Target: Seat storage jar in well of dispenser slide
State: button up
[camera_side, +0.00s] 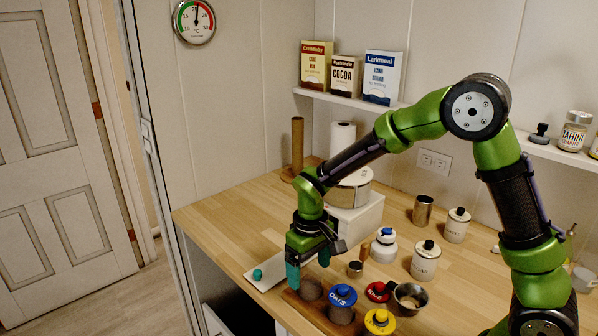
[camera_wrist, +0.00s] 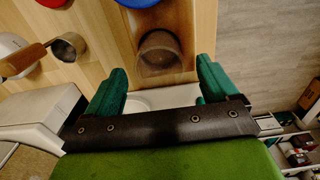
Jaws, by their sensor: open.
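A lidless, dark see-through jar (camera_side: 311,289), which looks like the storage jar, stands upright on a wooden board (camera_side: 290,297). In the wrist view the jar (camera_wrist: 160,52) shows just ahead of my fingertips, around the gap between them. My gripper (camera_side: 308,272) is open, low over the counter beside the jar, and I see no hold on it. A white slide with a teal knob (camera_side: 257,274) extends from the white dispenser (camera_side: 356,217). In the wrist view a white piece with a curved edge (camera_wrist: 165,97), probably the slide's well, shows between my fingers, partly hidden.
A blue-lidded jar (camera_side: 342,296) stands next to the storage jar on the board. The counter left of the slide (camera_side: 220,220) is clear.

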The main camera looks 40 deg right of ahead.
aim_at(310, 280)
jog(key=shift+s+f, duration=0.2)
jog(key=shift+f, duration=1.7)
jog(key=c, duration=1.2)
jog(key=shift+o, duration=0.2)
jog(key=shift+r, duration=0.1)
notch_tip(310, 280, up, 8)
jog(key=shift+r, duration=0.15)
jog(key=w+d+r, duration=0.2)
jog(key=w+d, duration=0.6)
jog(key=w, duration=0.4)
jog(key=f, duration=0.9)
jog(key=shift+s+a+f, duration=0.2)
jog(key=shift+s+f, duration=0.05)
jog(key=shift+f, duration=0.15)
